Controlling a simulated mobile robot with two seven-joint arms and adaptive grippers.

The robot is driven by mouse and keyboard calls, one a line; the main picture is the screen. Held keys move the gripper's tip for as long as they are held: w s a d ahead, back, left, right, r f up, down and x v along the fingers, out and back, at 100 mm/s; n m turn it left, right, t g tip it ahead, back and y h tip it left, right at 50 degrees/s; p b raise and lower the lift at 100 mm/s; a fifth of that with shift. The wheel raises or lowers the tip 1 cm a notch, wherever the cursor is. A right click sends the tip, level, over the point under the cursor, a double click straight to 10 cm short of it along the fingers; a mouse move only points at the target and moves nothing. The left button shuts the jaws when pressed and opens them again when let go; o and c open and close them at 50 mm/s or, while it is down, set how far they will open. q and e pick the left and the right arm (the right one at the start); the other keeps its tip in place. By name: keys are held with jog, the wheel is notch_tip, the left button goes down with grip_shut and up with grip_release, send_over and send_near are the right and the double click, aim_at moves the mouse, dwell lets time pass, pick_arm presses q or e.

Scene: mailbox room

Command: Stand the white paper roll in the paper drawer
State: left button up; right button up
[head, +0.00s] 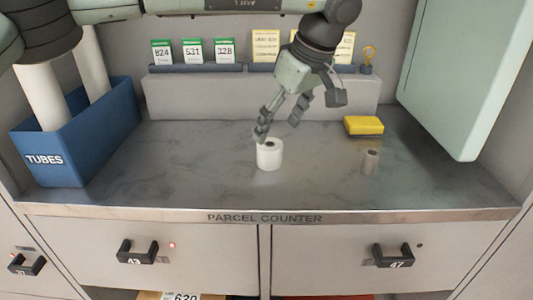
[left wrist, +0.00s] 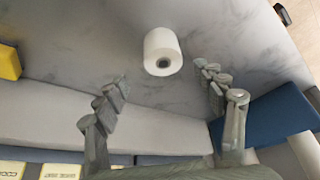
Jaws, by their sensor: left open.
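The white paper roll (head: 270,155) stands upright on the parcel counter, with its dark core hole facing up. It also shows in the left wrist view (left wrist: 161,42). My left gripper (head: 279,128) is open and empty just above and behind the roll; in the left wrist view its fingers spread to either side below the roll. I cannot tell whether a fingertip touches it. Two shut drawer fronts are under the counter, one with handle 43 (head: 137,252) and one with handle 47 (head: 394,257). No label tells which is the paper drawer. My right gripper is not in view.
A blue TUBES bin (head: 95,140) with white tubes stands at the left. A yellow block (head: 364,125) and a small grey-brown cylinder (head: 370,161) are on the right of the counter. A ledge with cards (head: 194,52) runs along the back. The front counter is clear.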

aim_at(271, 144)
pick_arm(q)
jog(key=x, duration=0.4)
jog(key=shift+s+a+f, duration=0.15)
jog(key=shift+s+f, duration=0.05)
jog(key=shift+f, duration=0.1)
jog(key=c, duration=1.3)
jog(key=shift+c, duration=0.3)
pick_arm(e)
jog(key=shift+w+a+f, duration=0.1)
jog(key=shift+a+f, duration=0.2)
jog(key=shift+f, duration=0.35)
